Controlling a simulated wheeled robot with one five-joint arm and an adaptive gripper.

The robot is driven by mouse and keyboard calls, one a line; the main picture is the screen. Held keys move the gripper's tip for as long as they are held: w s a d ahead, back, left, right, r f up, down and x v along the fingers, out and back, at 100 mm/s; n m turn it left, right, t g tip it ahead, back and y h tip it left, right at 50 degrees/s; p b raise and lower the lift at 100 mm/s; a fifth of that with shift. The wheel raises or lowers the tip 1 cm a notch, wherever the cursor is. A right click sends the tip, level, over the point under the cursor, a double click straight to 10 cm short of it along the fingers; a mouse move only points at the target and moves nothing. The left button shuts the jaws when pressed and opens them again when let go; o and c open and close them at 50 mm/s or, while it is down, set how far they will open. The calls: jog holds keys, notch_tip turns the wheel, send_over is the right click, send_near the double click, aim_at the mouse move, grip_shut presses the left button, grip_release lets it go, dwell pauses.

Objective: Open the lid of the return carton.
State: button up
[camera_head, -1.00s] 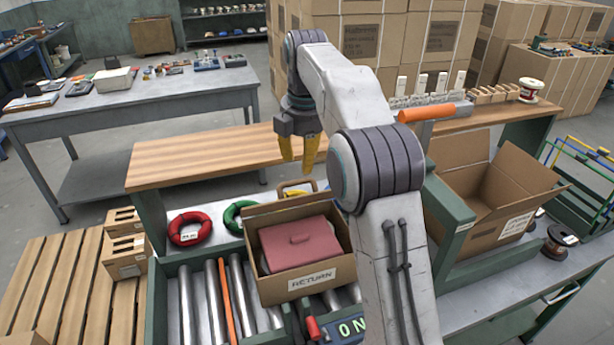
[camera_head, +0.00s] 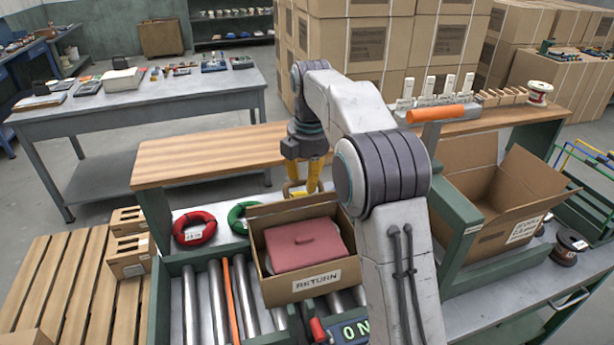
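The return carton (camera_head: 317,282) is a brown box with a "RETURN" label, standing on the roller conveyor.
A red ring (camera_head: 194,228) and a green ring (camera_head: 240,214) lie behind the conveyor rollers (camera_head: 204,305). A wooden bench top (camera_head: 205,155) is behind them. A large open carton (camera_head: 490,215) stands at right.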

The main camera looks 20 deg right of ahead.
grip_shut()
dwell(0.3)
